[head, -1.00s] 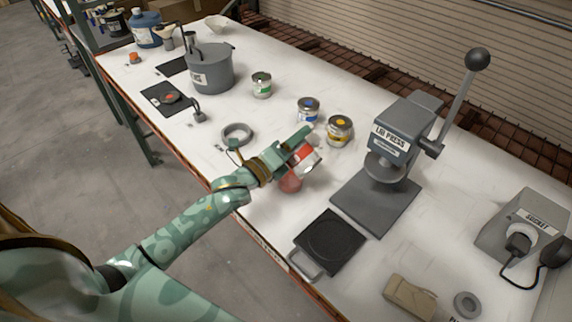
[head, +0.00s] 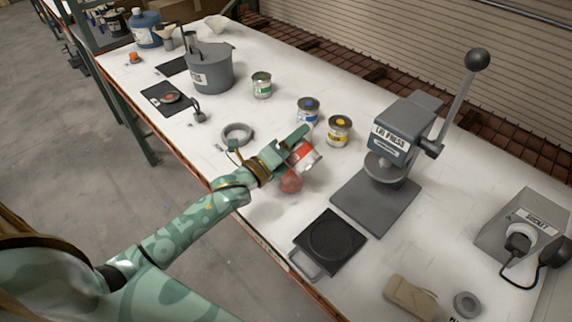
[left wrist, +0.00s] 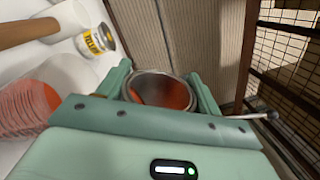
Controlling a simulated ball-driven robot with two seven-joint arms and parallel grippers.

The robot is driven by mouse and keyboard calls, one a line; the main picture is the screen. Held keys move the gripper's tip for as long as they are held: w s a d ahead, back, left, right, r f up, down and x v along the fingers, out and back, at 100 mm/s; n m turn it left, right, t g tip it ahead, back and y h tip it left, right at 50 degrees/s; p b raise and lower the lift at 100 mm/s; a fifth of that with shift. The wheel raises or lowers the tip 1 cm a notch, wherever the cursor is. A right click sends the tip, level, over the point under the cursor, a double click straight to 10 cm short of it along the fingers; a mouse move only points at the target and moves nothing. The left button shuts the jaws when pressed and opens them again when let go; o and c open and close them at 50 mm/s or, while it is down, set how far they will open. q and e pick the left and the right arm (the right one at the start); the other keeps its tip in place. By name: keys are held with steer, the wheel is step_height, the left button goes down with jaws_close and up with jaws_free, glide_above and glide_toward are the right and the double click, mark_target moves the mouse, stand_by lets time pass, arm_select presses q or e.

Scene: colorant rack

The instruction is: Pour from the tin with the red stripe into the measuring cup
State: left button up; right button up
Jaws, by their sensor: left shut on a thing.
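The tin with the red stripe (head: 304,155) is between the fingers of my left gripper (head: 296,146), which is shut on it. The tin is tilted and held above the table. The left wrist view shows its open mouth (left wrist: 160,90), with red colorant inside. The measuring cup (head: 290,183) stands just below the tin in the head view and looks reddish. In the left wrist view the cup (left wrist: 32,98) is at the left, translucent with red in it. I cannot make out a stream between tin and cup. My right gripper is not in view.
A blue-marked tin (head: 308,110), a yellow-marked tin (head: 339,130) and a green-marked tin (head: 262,85) stand behind. The lid press (head: 392,150) is to the right. A black scale plate (head: 330,242) lies in front. A grey ring (head: 237,133) lies left of the gripper.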

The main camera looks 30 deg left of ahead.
arm_select(q)
steer(key=shift+a+f+n+b, duration=0.2)
steer(key=shift+f+n+b, duration=0.4)
steer(key=shift+n, duration=0.5)
stand_by(1.7)
steer(key=shift+y, duration=0.3)
stand_by(0.7)
